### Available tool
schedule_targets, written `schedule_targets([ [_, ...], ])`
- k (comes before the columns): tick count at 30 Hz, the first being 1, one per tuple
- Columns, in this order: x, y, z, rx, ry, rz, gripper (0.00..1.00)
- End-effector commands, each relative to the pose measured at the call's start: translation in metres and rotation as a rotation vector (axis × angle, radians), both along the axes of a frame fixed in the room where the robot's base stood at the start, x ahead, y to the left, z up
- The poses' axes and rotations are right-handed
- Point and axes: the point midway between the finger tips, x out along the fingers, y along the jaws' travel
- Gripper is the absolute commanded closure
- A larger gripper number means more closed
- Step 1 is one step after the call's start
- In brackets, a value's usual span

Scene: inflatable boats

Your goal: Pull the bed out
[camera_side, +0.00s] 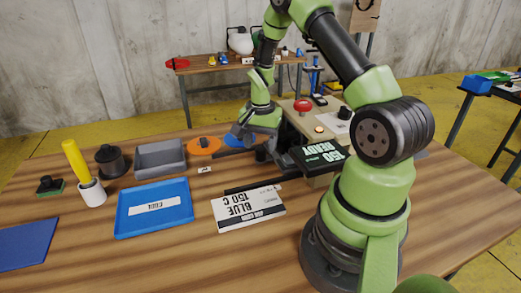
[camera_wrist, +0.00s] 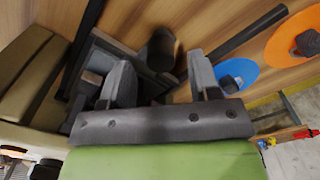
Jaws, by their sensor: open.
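The beige press (camera_side: 290,127) stands on the wooden table, with a dark display (camera_side: 322,154) that reads 150 READY. Two black rails run out from it, the near rail (camera_side: 252,185) and the far rail (camera_side: 233,153). In the wrist view a dark grey bed (camera_wrist: 108,52) sits at the press, beside a rail (camera_wrist: 82,45). A dark round knob (camera_wrist: 160,48) stands in front of it, between the lines of my fingers. My gripper (camera_side: 246,138) is open above the rails; its fingers also show in the wrist view (camera_wrist: 160,75). Whether they touch the knob I cannot tell.
An orange disc (camera_side: 204,146) and a blue disc (camera_side: 238,140) lie behind the rails. A job card (camera_side: 248,208) reading BLUE 150 C lies in front. A blue tray (camera_side: 120,225), grey bin (camera_side: 160,158), black pot (camera_side: 111,161) and yellow-handled tool (camera_side: 76,160) stand left.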

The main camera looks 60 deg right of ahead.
Motion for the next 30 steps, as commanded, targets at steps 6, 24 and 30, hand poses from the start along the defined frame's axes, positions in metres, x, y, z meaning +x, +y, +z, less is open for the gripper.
schedule_targets([
  [6, 0.0, 0.0, -0.023, 0.0, -0.001, -0.001, 0.43],
  [24, 0.0, 0.0, -0.026, -0.001, -0.001, 0.0, 1.0],
  [30, 0.003, 0.003, -0.026, -0.001, -0.001, 0.002, 1.0],
])
